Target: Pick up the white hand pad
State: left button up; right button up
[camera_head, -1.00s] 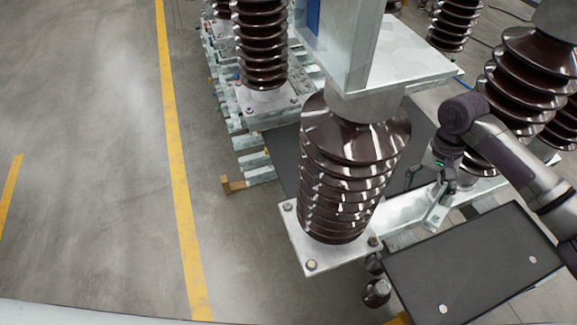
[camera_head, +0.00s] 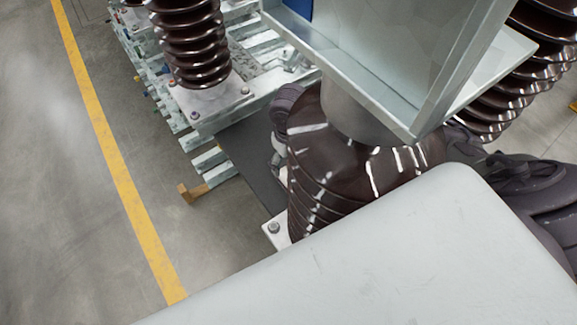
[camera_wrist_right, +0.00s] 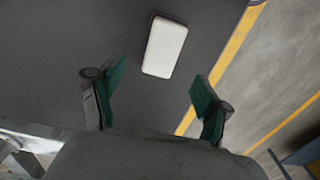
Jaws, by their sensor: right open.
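The white hand pad (camera_wrist_right: 165,46) is a small pale rectangle with rounded corners. It lies on a dark grey flat surface (camera_wrist_right: 60,50) in the right wrist view. My right gripper (camera_wrist_right: 157,86) is open and empty, its green-lined fingers spread wide. The pad is ahead of the fingertips, between their lines and apart from both. In the head view, part of my right arm (camera_head: 284,108) shows beside a brown ribbed insulator, and its fingers cannot be made out. The pad cannot be made out in the head view. My left gripper is not in view.
The large brown insulator (camera_head: 345,165) and a grey metal beam (camera_head: 385,50) stand close to my right arm. Another insulator (camera_head: 190,45) stands behind on a metal frame. A dark panel (camera_head: 245,165) lies beside them. Open floor (camera_head: 55,210) with a yellow line is at left.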

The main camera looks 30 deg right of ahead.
aim_at(282, 179)
jog(key=shift+f, duration=0.9)
jog(key=shift+s+f+p, duration=0.25)
jog(key=shift+f+p, duration=0.05)
jog(key=shift+f, duration=0.4)
jog(key=f, duration=0.2)
jog(key=shift+s+f, duration=0.2)
jog(key=shift+f, duration=0.7)
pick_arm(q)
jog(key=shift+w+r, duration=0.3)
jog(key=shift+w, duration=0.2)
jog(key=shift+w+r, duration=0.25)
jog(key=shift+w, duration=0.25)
pick_arm(e)
jog(key=c, duration=1.2)
